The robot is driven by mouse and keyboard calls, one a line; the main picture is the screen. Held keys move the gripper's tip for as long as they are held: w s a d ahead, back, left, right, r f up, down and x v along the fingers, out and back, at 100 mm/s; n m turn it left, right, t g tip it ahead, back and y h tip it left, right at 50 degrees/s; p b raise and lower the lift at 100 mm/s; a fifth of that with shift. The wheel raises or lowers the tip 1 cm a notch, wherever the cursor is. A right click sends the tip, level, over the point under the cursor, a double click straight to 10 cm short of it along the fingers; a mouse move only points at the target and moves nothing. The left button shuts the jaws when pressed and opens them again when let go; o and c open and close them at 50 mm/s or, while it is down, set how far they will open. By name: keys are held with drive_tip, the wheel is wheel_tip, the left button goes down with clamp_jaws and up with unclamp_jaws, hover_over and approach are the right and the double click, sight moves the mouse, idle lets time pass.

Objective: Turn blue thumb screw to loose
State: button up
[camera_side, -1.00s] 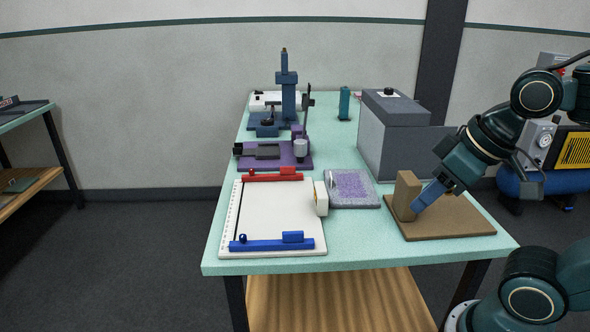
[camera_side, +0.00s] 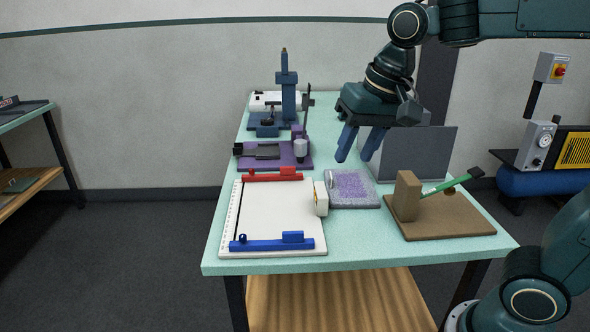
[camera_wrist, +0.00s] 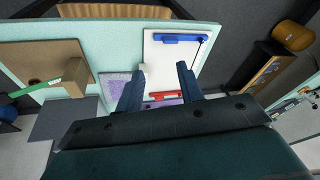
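The blue bar (camera_side: 272,244) lies across the near end of a white board (camera_side: 280,205). A small blue knob, seemingly the thumb screw (camera_side: 242,238), sits at the bar's left end; its turn position is too small to tell. In the wrist view the blue bar (camera_wrist: 178,38) is at the top, with the knob at its right end. My gripper (camera_side: 358,152) is open and empty, pointing down above the purple-speckled pad, apart from the board. In the wrist view my gripper (camera_wrist: 159,78) shows its two fingers spread over the board and pad.
A red bar (camera_side: 272,175) crosses the board's far end. A small white block (camera_side: 320,198) stands at its right edge. The speckled pad (camera_side: 352,188) lies beside it. A brown holder (camera_side: 407,196) bears a green-handled tool (camera_side: 445,186).

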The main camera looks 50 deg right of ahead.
drive_tip(key=w+a+f+m+g, duration=0.2)
drive_tip(key=w+a+m, duration=0.2)
drive_tip(key=w, duration=0.7)
drive_tip(key=m+g, duration=0.2)
drive_tip(key=m, duration=0.3)
hover_over(242, 235)
wheel_tip(242, 235, down, 8)
drive_tip(key=shift+f, duration=0.25)
wheel_tip(242, 235, down, 14)
drive_tip(key=shift+r, duration=0.25)
clamp_jaws()
